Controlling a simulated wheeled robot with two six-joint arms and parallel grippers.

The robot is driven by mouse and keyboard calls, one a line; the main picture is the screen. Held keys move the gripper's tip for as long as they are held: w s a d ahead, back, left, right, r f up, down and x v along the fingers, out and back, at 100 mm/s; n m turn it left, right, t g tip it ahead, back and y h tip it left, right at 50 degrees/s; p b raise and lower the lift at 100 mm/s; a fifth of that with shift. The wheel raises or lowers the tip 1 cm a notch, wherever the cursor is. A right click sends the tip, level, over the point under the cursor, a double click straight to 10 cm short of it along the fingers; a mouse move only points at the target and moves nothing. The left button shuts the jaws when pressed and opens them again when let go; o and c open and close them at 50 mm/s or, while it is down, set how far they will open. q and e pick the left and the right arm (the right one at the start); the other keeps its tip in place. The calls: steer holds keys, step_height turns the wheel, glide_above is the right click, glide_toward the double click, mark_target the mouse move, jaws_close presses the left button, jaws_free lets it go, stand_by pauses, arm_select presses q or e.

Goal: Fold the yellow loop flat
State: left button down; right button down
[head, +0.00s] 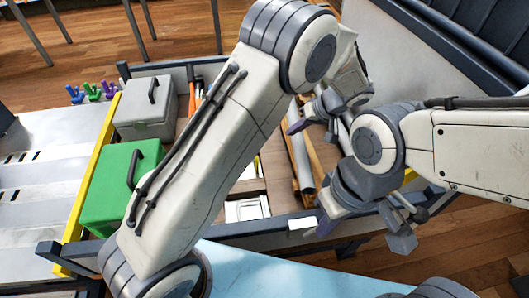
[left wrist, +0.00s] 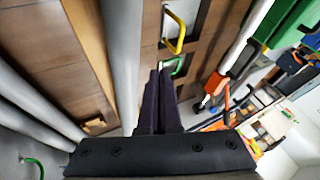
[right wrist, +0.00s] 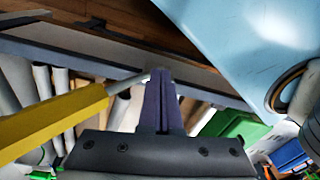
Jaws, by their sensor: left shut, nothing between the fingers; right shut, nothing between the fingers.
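The yellow loop (left wrist: 181,32) shows in the left wrist view as a curved, bent band beside a pale panel, just beyond my left fingertips. It appears to stand out rather than lie flat. A green loop (left wrist: 178,66) is close to the tips. My left gripper (head: 297,126) is shut and empty; its dark fingers also show in the left wrist view (left wrist: 160,72). I cannot tell whether they touch a loop. My right gripper (head: 325,226) is shut and empty, lower in the head view. The yellow loop is not clearly visible in the head view, where my arms cover much.
A green box (head: 115,190) and a grey box (head: 147,107) stand at the left. Grey tubes (left wrist: 122,60) run near my left gripper. A thick yellow bar (right wrist: 50,122) is beside my right fingers. A pale blue surface (head: 270,275) lies in front.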

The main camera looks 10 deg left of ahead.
arm_select(q)
steer(key=shift+w+f, duration=0.1)
steer(key=shift+w, duration=0.05)
steer(key=shift+a+f, duration=0.1)
steer(key=x, duration=0.3)
steer(key=s+a+b+x, duration=0.1)
steer(key=x, duration=0.7)
steer(key=shift+s+a, duration=0.15)
steer(key=shift+a, duration=0.3)
steer(key=shift+s+a, duration=0.2)
steer(key=shift+a, duration=0.25)
